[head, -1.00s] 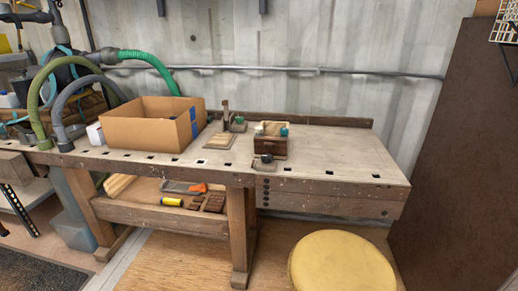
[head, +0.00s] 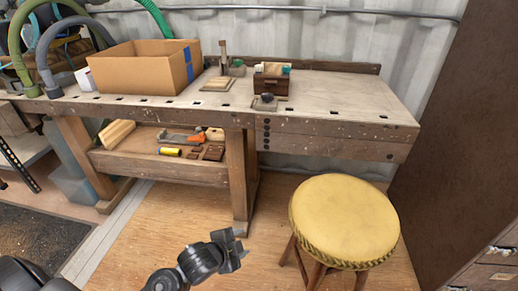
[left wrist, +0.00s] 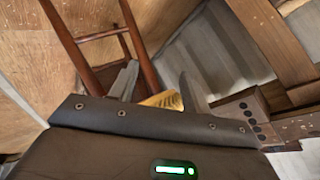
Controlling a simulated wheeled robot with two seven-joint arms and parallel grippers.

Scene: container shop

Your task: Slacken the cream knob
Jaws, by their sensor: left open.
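A small dark wooden box (head: 271,83) stands on the workbench, right of the cardboard box. A pale, cream-looking knob (head: 259,67) shows at its upper left, and a teal knob (head: 287,69) at its upper right. Both are too small to see in detail. My left gripper (head: 236,249) is low in front of the bench, well below and apart from the wooden box. Its two fingers stand apart and empty in the left wrist view (left wrist: 158,88). The cream knob does not show in that view. My right gripper is not in view.
The workbench (head: 350,95) has clear top on its right side. A cardboard box (head: 135,75) stands on its left. A yellow-topped stool (head: 343,220) stands in front at the right. Tools lie on the lower shelf (head: 125,165). A dark cabinet (head: 450,130) bounds the right.

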